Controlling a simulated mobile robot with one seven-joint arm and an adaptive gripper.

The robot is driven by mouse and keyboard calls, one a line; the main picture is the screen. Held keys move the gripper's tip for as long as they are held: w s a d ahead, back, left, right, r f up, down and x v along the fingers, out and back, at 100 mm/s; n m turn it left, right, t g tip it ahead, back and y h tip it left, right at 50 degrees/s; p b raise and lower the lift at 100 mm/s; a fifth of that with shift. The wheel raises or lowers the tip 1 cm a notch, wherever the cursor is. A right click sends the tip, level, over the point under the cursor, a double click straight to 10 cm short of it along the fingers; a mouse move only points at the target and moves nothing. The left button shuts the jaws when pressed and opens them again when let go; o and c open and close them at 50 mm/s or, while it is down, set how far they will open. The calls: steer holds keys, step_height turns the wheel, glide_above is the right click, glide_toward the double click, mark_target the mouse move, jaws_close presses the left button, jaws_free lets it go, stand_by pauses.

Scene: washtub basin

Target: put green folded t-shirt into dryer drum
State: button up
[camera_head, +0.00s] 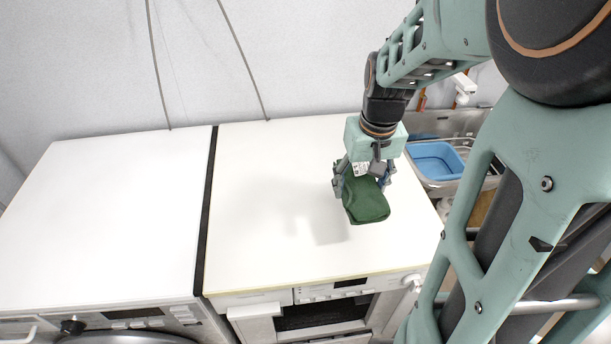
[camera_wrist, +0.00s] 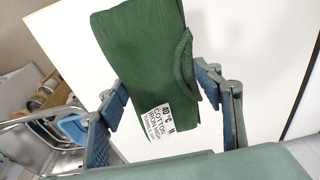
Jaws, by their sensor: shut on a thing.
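The green folded t-shirt (camera_head: 365,200) is between the fingers of my gripper (camera_head: 363,180), which is shut on it. It hangs above the white top of the right-hand machine, toward that top's right side, and a soft shadow lies on the surface to its left. In the wrist view the green t-shirt (camera_wrist: 145,60) shows a white care label and a collar edge, with one finger of my gripper (camera_wrist: 165,108) on each side. The dryer drum cannot be made out; only the upper fronts of the two machines show in the head view.
A white machine top (camera_head: 110,210) is at left and another (camera_head: 270,200) beside it, with a dark gap between them. Both tops are bare. A metal sink with a blue basin (camera_head: 436,160) is at right. A control panel (camera_head: 350,287) runs along the front edge.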

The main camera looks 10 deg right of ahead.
steer(key=shift+o, duration=0.2)
steer(key=w+f, duration=0.1)
steer(key=w, duration=0.1)
steer(key=w+f+p, duration=0.1)
steer(key=w, duration=0.2)
steer(key=w+f, duration=0.1)
steer(key=w, duration=0.2)
steer(key=shift+w+a+f, duration=0.2)
steer(key=shift+w+f, duration=0.05)
steer(key=shift+f, duration=0.15)
steer(key=w+f+p, duration=0.1)
steer(key=w+f, duration=0.3)
steer(key=shift+f, duration=0.3)
steer(key=shift+w+f, duration=0.65)
steer(key=shift+f, duration=0.15)
steer(key=shift+c, duration=0.2)
steer(key=shift+f, duration=1.5)
steer(key=shift+f, duration=0.25)
steer(key=o, duration=1.3)
steer(key=shift+r, duration=0.1)
